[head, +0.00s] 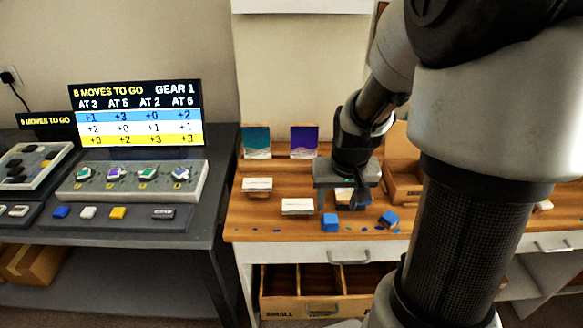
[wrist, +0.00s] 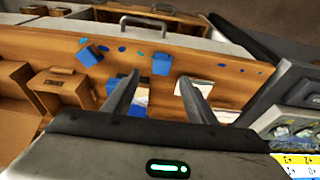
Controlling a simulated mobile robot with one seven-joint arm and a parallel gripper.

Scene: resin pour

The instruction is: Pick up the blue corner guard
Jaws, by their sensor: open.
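Two small blue blocks lie near the front edge of the wooden bench. One (head: 330,223) is left of my gripper and also shows in the wrist view (wrist: 162,64), just beyond the gap between the fingers. The other (head: 388,219) is tilted, to the right, and shows in the wrist view (wrist: 90,55). A third blue piece (wrist: 112,86) beside a white-topped block is partly hidden behind a finger. I cannot tell which is the corner guard. My gripper (wrist: 160,80) is open above the bench, with nothing visibly held; in the head view (head: 350,200) its fingertips are unclear.
White-topped blocks (head: 297,206) stand to the left on the bench. A wooden box (head: 403,182) is to the right, partly behind my arm. Blue specks dot the front edge. An open divided drawer (head: 300,290) is below. A dark table with a display (head: 137,112) stands left.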

